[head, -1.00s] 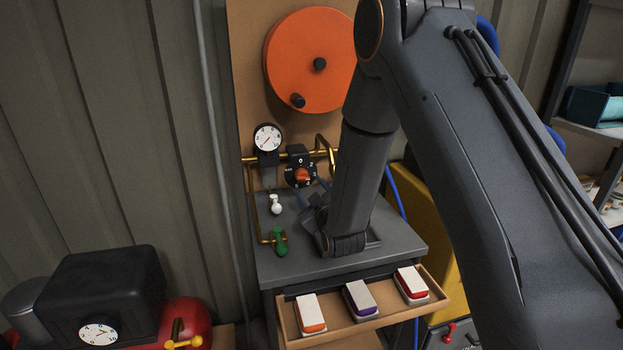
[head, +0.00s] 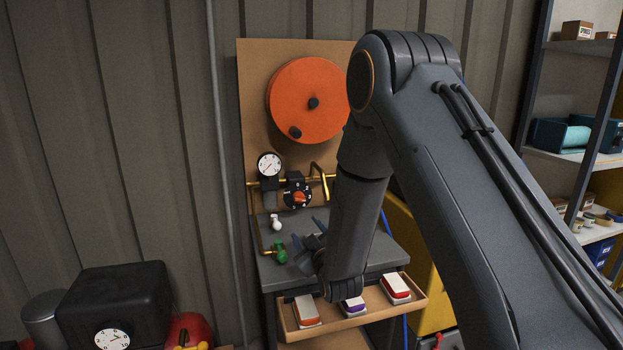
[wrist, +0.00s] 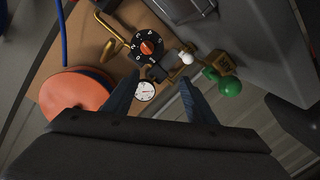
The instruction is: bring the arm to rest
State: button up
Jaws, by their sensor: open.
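My gripper (wrist: 163,103) is open and empty in the wrist view, its two blue-grey fingers spread apart. In the head view my gripper (head: 310,240) is partly hidden by my own wrist and hovers over the grey bench top (head: 372,258). The green knob (head: 281,252) and the white knob (head: 275,222) are to its left. The rotary dial with an orange handle (head: 298,194) and the pressure gauge (head: 269,164) are behind it on the brass pipe. In the wrist view the dial (wrist: 147,47) and gauge (wrist: 145,90) appear beyond the fingers.
An open drawer (head: 377,313) below holds three blocks with orange, purple and red bases. A large orange wheel (head: 308,100) is on the backboard. A black box with a gauge (head: 117,301) stands at lower left. Shelves (head: 580,155) stand at right.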

jog(key=s+d+f+m+g+h, duration=0.2)
jog(key=s+d+m+g+h, duration=0.25)
jog(key=s+d+g, duration=0.6)
jog(key=s+d+m+g, duration=0.2)
jog(key=s+d, duration=0.3)
jog(key=s, duration=0.8)
jog(key=s+d+r+m+g, duration=0.1)
jog(key=s+d+m+g, duration=0.2)
jog(key=s, duration=1.1)
jog(key=shift+s+d+r+m, duration=0.2)
jog(key=shift+d+m, duration=0.25)
jog(key=shift+d, duration=0.65)
